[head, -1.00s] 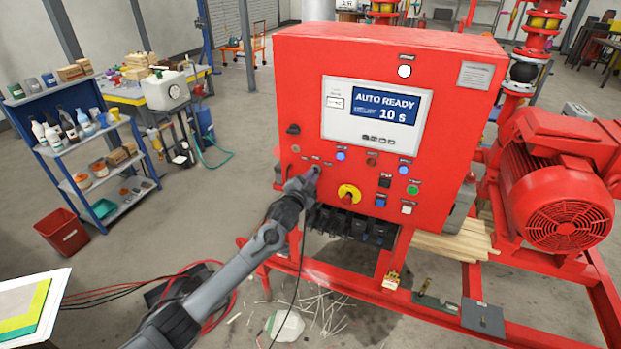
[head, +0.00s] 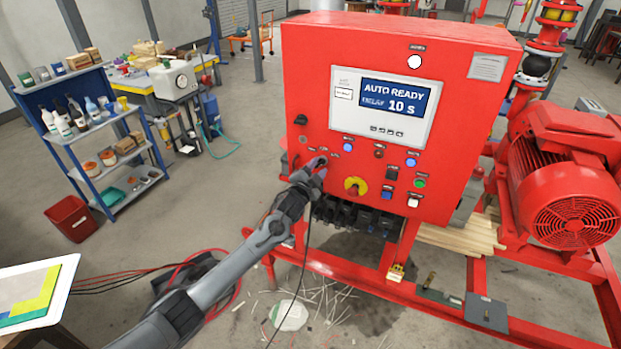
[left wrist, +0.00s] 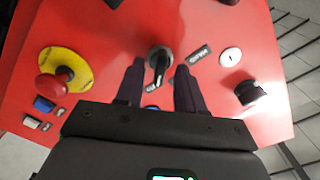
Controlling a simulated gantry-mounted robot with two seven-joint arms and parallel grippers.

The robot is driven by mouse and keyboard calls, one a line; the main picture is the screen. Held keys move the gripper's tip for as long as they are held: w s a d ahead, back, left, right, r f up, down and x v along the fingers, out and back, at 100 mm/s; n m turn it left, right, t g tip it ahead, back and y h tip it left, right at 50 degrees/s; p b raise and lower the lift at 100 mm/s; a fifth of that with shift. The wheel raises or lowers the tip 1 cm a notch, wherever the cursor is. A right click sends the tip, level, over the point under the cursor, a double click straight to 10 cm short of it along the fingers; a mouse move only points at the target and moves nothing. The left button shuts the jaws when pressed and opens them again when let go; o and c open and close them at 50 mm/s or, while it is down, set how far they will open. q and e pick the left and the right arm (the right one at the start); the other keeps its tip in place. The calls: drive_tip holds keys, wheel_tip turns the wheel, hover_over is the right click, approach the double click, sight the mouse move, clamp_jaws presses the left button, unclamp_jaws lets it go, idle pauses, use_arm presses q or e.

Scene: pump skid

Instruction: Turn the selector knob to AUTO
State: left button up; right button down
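The selector knob (left wrist: 159,58), dark with a grey rim, is on the red panel in the left wrist view. Its handle lies between the two dark fingers of my left gripper (left wrist: 160,72). The fingers are apart, one on each side, with red panel showing between them and the handle; I see no clear contact. Small dark labels sit around the knob, too blurred to read. In the head view my left gripper (head: 318,168) is at the lower left of the red control cabinet (head: 460,130) and mostly hides the knob. My right gripper is not in view.
The display (head: 394,99) reads AUTO READY and 10 s. A red emergency-stop button on a yellow disc (left wrist: 70,72) is beside the left gripper; a black rotary switch (left wrist: 249,93) is on its other side. Lit buttons and a red motor (head: 565,180) stand to the right.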

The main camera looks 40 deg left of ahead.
use_arm(q)
drive_tip(key=v, duration=1)
drive_tip(key=shift+s+b, duration=0.3)
drive_tip(key=shift+b, duration=0.05)
